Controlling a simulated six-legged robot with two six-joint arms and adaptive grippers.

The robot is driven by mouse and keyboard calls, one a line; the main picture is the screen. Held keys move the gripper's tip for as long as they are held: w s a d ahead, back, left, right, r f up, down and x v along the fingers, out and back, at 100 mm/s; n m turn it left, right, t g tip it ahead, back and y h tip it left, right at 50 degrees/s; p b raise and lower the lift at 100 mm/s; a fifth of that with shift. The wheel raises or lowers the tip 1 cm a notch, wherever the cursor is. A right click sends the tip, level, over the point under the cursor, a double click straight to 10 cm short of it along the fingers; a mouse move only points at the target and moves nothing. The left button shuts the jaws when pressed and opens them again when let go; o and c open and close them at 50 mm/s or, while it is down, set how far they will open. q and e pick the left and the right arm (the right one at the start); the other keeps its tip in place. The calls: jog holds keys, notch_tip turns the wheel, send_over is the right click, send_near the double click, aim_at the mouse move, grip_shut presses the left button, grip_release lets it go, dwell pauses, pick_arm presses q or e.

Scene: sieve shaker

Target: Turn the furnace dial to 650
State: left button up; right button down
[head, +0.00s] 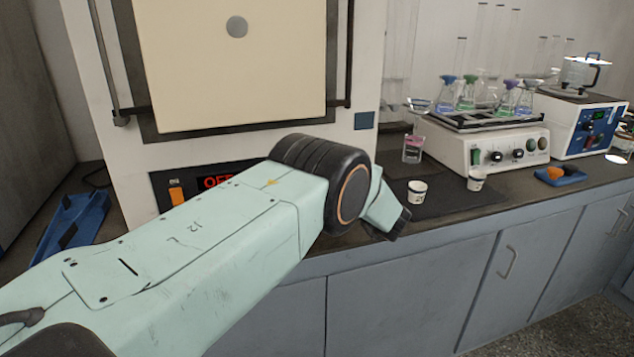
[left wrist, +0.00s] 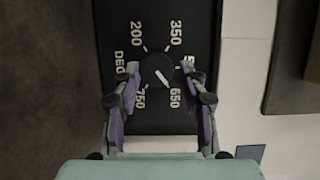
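The furnace (head: 240,70) stands at left centre in the head view, its pale door shut. Its panel has an orange switch (head: 176,195) and a partly covered red display starting with "OF" (head: 210,182). My left arm hides the dial there. In the left wrist view the black dial (left wrist: 153,73) lies between the fingers of my left gripper (left wrist: 161,66). The fingers are apart, one on each side, with gaps to the knob. The dial's white mark slants to the lower right, toward the 650 label (left wrist: 175,97). A finger covers part of the 500 label. My right gripper is not in view.
A shaker with flasks (head: 490,145) and a blue-and-white device (head: 583,120) stand on the counter to the right. Small cups (head: 417,192) stand nearer. A blue rack (head: 72,230) lies left of the furnace.

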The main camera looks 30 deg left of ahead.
pick_arm(q)
jog(key=shift+o, duration=1.3)
jog(key=shift+f, duration=0.1)
jog(key=shift+s, duration=0.1)
jog(key=shift+s+d+f, duration=0.1)
jog(key=shift+d, duration=0.4)
jog(key=v, duration=1.1)
jog(key=shift+s, duration=0.1)
